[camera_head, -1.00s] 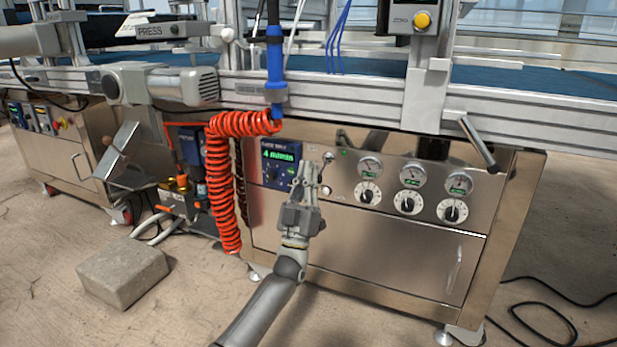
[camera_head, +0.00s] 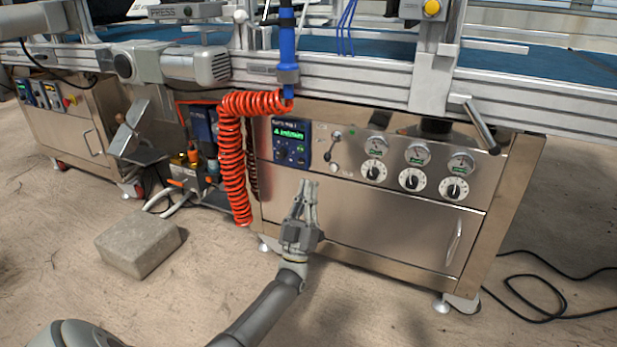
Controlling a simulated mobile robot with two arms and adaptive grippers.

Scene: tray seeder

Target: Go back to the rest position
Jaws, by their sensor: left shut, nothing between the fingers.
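My left gripper (camera_head: 307,186) is shut and empty. It points up in front of the lower door of the steel control cabinet (camera_head: 380,218), below the blue display unit (camera_head: 291,143). A gap in the picture separates the fingertips from the display and from the small toggle lever (camera_head: 334,146). I cannot tell how far the fingers are from the door in depth. My left arm comes in from the bottom left. My right gripper is not in view.
Red coiled hose (camera_head: 233,165) hangs left of the gripper. A concrete block (camera_head: 139,243) lies on the floor at left. Black cable (camera_head: 548,290) lies on the floor at right. Dials (camera_head: 412,180) and gauges line the panel. The floor in front is otherwise open.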

